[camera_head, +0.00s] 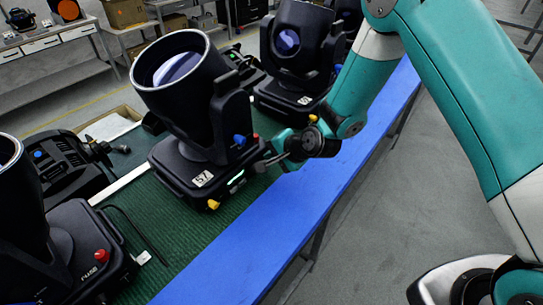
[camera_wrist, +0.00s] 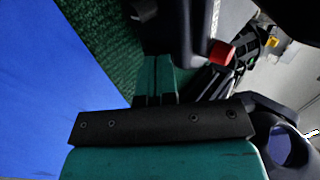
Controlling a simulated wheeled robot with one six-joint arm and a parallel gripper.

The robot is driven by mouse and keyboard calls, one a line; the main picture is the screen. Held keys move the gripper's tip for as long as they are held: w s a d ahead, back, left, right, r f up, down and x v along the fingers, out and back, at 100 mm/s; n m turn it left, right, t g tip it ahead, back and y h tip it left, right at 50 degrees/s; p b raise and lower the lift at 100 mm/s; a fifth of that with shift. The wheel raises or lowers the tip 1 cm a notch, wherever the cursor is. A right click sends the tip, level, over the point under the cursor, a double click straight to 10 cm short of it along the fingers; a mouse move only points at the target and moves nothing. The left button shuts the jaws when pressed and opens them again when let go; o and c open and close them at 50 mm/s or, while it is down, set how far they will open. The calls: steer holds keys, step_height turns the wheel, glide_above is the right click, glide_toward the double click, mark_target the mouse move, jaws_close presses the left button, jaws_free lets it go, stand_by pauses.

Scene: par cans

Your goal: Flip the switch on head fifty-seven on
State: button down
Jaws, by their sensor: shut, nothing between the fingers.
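The moving head with the number plate 57 (camera_head: 201,179) stands upright on the green mat in the head view, its wide barrel tilted up. A blue knob (camera_head: 240,140) and a yellow knob (camera_head: 213,204) sit on its body, with a small pale lit strip (camera_head: 236,176) on the base side. My gripper (camera_head: 264,165) is low at the right side of this base; I cannot tell whether it touches. In the wrist view my teal fingers (camera_wrist: 160,80) are together and empty, close to a dark housing. A red part (camera_wrist: 220,53) shows right of them. I cannot make out the switch's position.
Another dark head (camera_head: 290,50) stands behind, near my forearm. One with a red knob (camera_head: 101,255) stands at front left. A black device (camera_head: 62,165) lies left of 57. The blue table edge (camera_head: 290,215) is clear at the front right.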

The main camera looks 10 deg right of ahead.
steer(key=shift+r+p, duration=0.45)
steer(key=shift+r, duration=0.35)
steer(key=shift+s+d, duration=0.15)
steer(key=shift+s, duration=0.05)
steer(key=b+v, duration=0.3)
steer(key=v, duration=0.9)
steer(key=shift+s+d+r+b, duration=0.2)
steer(key=shift+d+b, duration=0.05)
steer(key=shift+b, duration=0.05)
steer(key=s+r+n+g+h+b, duration=0.1)
steer(key=s+r+n+g+b, duration=0.2)
steer(key=s+n, duration=0.5)
steer(key=s+r+n+g+h+b, duration=0.1)
steer(key=s+r+n+g+b, duration=0.2)
steer(key=s+n, duration=0.5)
steer(key=s+r+g, duration=0.1)
steer(key=s, duration=0.6)
steer(key=shift+d+r, duration=0.2)
steer(key=shift+d, duration=0.05)
